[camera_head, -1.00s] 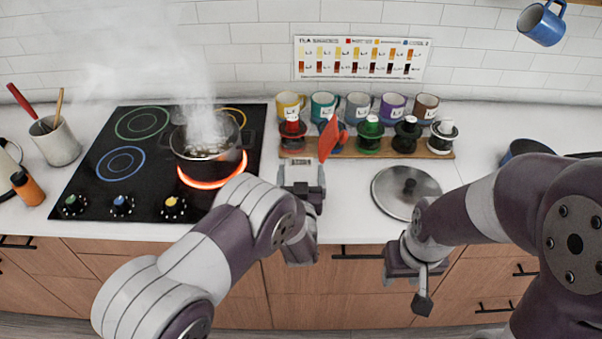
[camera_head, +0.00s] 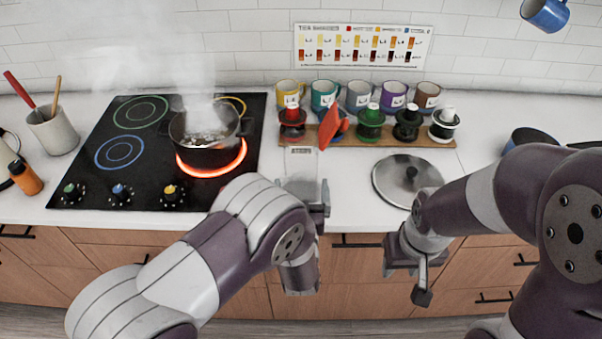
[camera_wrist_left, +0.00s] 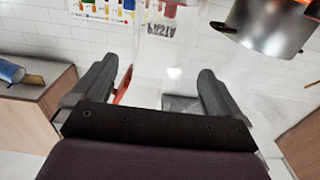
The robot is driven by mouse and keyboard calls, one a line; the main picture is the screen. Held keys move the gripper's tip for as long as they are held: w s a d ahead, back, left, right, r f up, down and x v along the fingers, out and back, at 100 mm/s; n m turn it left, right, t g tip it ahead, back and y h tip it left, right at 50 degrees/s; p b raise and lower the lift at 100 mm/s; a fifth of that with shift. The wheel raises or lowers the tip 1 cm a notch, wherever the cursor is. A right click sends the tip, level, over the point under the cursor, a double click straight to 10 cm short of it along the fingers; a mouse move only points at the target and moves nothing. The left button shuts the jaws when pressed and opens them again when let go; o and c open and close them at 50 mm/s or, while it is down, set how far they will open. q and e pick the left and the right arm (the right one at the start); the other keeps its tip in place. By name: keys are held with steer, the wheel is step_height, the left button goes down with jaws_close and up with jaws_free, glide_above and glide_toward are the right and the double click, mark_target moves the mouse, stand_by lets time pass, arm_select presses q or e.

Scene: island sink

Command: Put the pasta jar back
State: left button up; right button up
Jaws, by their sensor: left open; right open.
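The pasta jar (camera_head: 301,163) is see-through with a pale label and stands on the white counter right of the cooktop. My right gripper (camera_head: 408,278) is open and empty, low in front of the drawers.
A steaming pot (camera_head: 205,135) sits on a glowing ring of the cooktop (camera_head: 85,178). A wooden rack (camera_head: 388,138) with colored-topped holders and a red flat piece (camera_head: 332,122) stands behind the jar, before several mugs. A round lid (camera_head: 390,190) lies to the right.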

arm_select(q)
steer(key=s+a+r+g, duration=0.1)
steer(key=s+a+g, duration=1.5)
steer(key=s+a, duration=0.2)
steer(key=shift+s+g, duration=0.3)
steer(key=shift+s, duration=0.35)
